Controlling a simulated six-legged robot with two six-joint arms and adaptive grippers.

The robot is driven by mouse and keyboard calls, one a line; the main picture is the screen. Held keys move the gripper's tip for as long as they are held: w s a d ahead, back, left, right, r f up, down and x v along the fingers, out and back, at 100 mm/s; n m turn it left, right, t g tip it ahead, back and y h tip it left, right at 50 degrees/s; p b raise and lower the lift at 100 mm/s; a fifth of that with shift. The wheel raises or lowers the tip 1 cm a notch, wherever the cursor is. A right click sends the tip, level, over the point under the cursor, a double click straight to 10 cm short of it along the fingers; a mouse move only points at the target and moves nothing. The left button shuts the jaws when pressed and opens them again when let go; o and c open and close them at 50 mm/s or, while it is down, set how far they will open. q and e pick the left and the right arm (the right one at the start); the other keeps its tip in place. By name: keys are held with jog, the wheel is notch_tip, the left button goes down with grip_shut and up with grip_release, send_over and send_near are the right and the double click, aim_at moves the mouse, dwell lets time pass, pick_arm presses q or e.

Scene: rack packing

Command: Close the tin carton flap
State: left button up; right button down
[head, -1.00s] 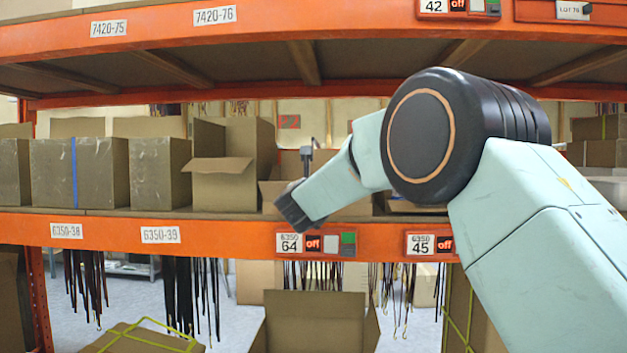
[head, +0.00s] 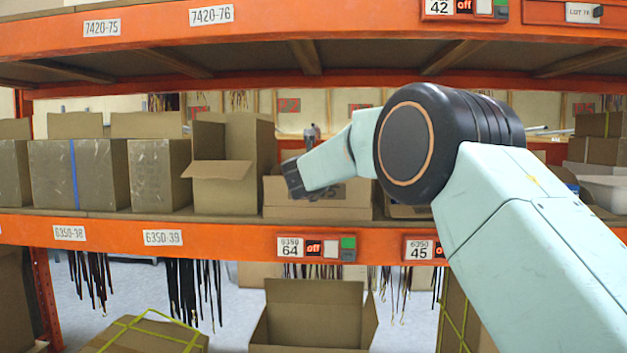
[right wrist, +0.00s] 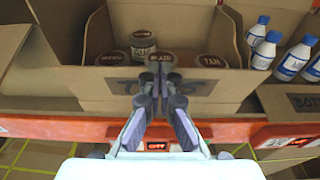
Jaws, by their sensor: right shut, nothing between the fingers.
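The tin carton (head: 345,213) stands on the middle shelf, partly behind my right arm in the head view. In the right wrist view the tin carton (right wrist: 100,88) is open at the top and several tins with brown lids (right wrist: 143,43) show inside. Its front panel carries dark lettering, partly hidden by my fingers; I cannot tell whether this panel is the flap folded down or the wall. My right gripper (right wrist: 160,74) is shut and empty, with its tips in front of the panel's upper part; contact is unclear. My left gripper is out of view.
A carton (right wrist: 290,98) with several white, blue-capped bottles (right wrist: 292,60) stands to the right. An open carton (head: 222,170) stands close on the left, with closed boxes (head: 100,175) beyond. The orange shelf beam (head: 205,238) runs below; the upper shelf (head: 250,72) is overhead.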

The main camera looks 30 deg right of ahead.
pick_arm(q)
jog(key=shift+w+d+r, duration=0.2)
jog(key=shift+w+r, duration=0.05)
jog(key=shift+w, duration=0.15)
pick_arm(e)
jog(key=shift+w+d+r, duration=0.15)
jog(key=shift+w+d, duration=0.05)
jog(key=shift+w, duration=0.2)
jog(key=shift+w+d+r, duration=0.15)
jog(key=shift+w+d, duration=0.05)
jog(key=shift+w, duration=0.2)
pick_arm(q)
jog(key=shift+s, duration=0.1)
pick_arm(e)
jog(key=shift+s, duration=0.2)
jog(key=shift+w, duration=0.1)
